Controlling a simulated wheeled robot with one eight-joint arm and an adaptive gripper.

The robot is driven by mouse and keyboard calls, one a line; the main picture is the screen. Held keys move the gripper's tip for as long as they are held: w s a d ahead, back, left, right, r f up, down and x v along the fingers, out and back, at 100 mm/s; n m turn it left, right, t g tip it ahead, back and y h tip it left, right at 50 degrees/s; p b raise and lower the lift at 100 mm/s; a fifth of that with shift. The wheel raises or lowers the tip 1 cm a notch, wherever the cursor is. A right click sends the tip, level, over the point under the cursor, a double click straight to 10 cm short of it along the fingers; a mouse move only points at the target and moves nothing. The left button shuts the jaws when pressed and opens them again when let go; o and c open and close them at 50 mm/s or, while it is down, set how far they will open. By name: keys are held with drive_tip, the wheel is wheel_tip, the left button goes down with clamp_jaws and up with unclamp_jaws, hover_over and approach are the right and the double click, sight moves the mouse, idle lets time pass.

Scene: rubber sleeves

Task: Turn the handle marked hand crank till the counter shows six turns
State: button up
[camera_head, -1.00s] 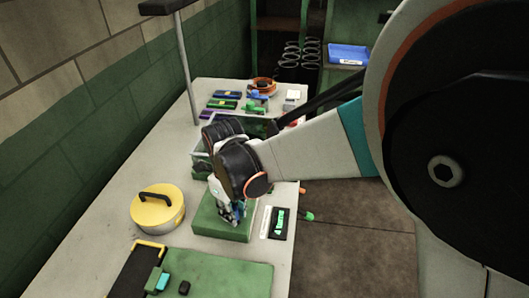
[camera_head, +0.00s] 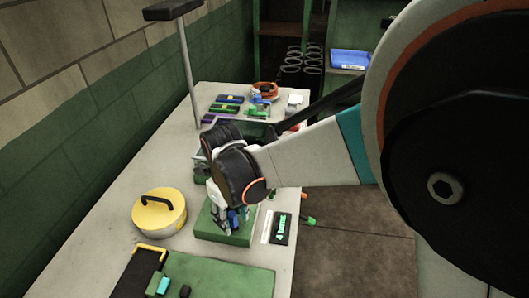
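A green box (camera_head: 212,231) stands on the bench, with my gripper (camera_head: 231,220) low over its top. Small blue parts (camera_head: 236,219) show at my fingertips. They may belong to the crank handle, but my gripper and wrist hide most of it, and I cannot read a hand crank mark. I cannot tell whether my fingers are shut on it. A dark counter display (camera_head: 281,229) with green characters lies right of the box. Its text is too small to read surely. A white label strip (camera_head: 266,225) lies between the box and the display.
A yellow round tin (camera_head: 158,212) with a dark handle stands left of the box. A green mat (camera_head: 225,277) and a dark panel with a yellow bar (camera_head: 149,252) lie in front. A thin post (camera_head: 188,75) rises behind, and small items crowd the bench's far end.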

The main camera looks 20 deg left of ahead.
drive_tip(key=shift+s+r, duration=0.15)
drive_tip(key=shift+r, duration=3.65)
drive_tip(key=shift+c, duration=0.3)
